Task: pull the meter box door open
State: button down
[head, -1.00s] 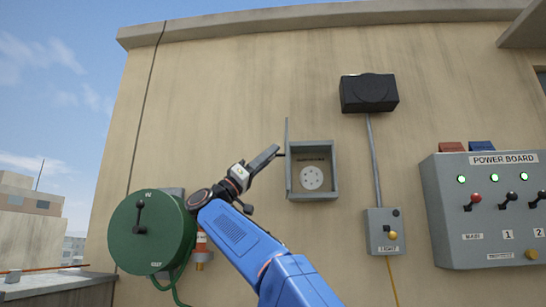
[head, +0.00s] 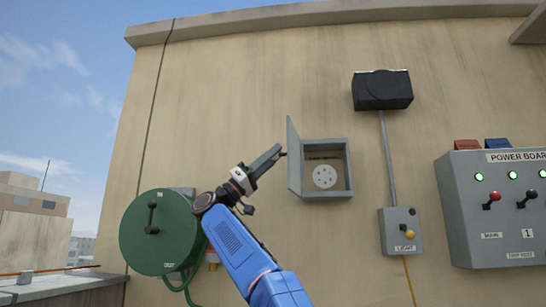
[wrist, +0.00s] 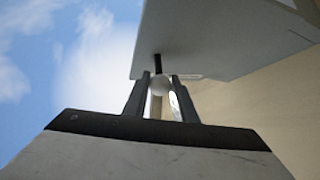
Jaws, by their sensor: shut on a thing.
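The meter box (head: 349,170) is a grey box on the wall, with a round white meter face (head: 324,177) showing inside. Its door (head: 294,158) stands open, hinged on the left side and swung out from the wall. My gripper (head: 281,152) is at the door's outer side in the head view. In the wrist view my gripper (wrist: 160,84) is shut on the pale round door knob (wrist: 160,86), whose dark stem joins the grey door panel (wrist: 215,35). The fingers partly hide the knob.
The power board (head: 490,210) is at far right.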

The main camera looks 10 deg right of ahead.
jog(key=shift+r, duration=0.1)
jog(key=c, duration=1.5)
grip_release()
jog(key=shift+d, duration=0.1)
jog(key=shift+o, duration=0.2)
jog(key=v, duration=1.7)
